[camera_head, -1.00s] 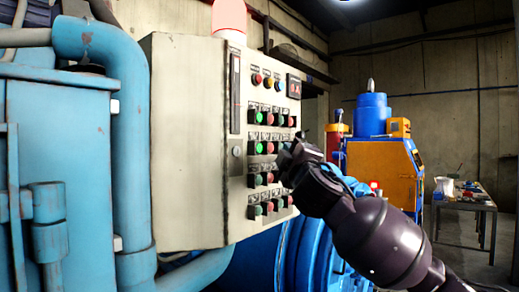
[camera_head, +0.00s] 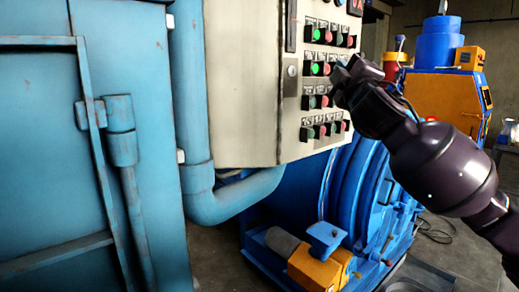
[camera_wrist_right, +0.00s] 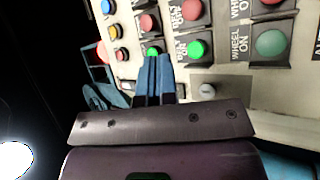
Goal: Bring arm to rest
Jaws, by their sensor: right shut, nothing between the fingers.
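My right gripper (camera_head: 340,76) is at the front of the beige control panel (camera_head: 245,100) in the head view, its arm coming in from the right. In the right wrist view the gripper's fingers (camera_wrist_right: 153,78) are together with nothing between them. They point at the panel's rows of red and green buttons; whether they touch the panel I cannot tell. A lit green button (camera_wrist_right: 196,49) shows just right of the fingertips. My left gripper is not in view.
A blue machine body with pipes (camera_head: 190,110) stands left of the panel. A blue drum-like machine (camera_head: 350,190) with an orange motor (camera_head: 318,268) sits below and behind it. An orange and blue machine (camera_head: 450,95) stands at the back right.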

